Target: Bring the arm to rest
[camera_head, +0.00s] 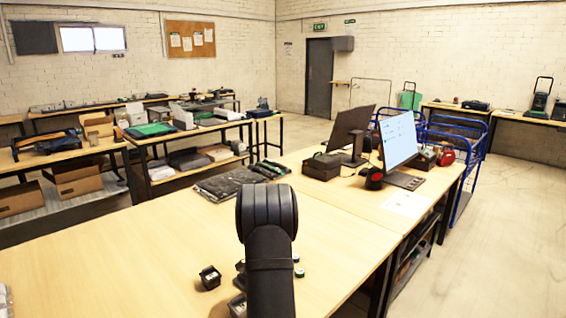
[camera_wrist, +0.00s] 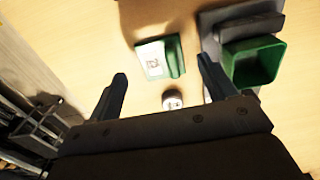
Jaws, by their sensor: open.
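My arm (camera_head: 267,225) rises in the middle of the head view over the wooden table (camera_head: 150,235); its gripper end is hidden there. In the wrist view my gripper (camera_wrist: 162,85) has its two dark fingers spread wide apart. Nothing is between the fingers. A small round white-topped item (camera_wrist: 172,99) lies on the table below, seen between the fingers. A green item with a white label (camera_wrist: 152,60) lies beyond the fingertips.
A green open bin (camera_wrist: 253,62) on a grey base is beside the right finger. Small dark items (camera_head: 210,277) lie near my arm.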

